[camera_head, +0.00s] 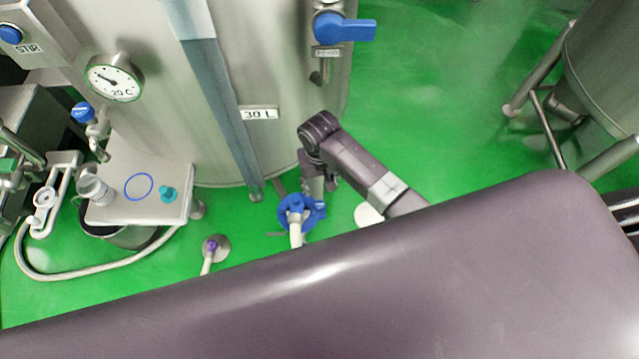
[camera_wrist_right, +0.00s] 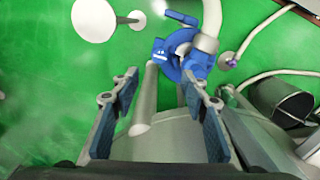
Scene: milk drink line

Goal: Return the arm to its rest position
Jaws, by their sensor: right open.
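My right arm (camera_head: 360,168) reaches in from the lower right, in front of the steel tank. Its gripper (camera_head: 318,185) points down just above a blue fitting (camera_head: 297,211) in the head view. In the right wrist view the two padded jaws (camera_wrist_right: 160,88) stand apart with nothing gripped between them. The blue fitting (camera_wrist_right: 183,55) with its pale pipe lies beyond the jaw tips, and I see no clear contact. My left gripper is not in view. A large dark part of my own body hides the bottom of the head view.
The steel tank (camera_head: 285,90) with a "30 L" label (camera_head: 259,114) stands close beside the arm. A small table (camera_head: 115,208) with a blue ring mark is at left, a hose (camera_head: 95,277) curving below it. Another tank (camera_head: 610,70) is at right. Green floor (camera_head: 440,100) between the tanks is clear.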

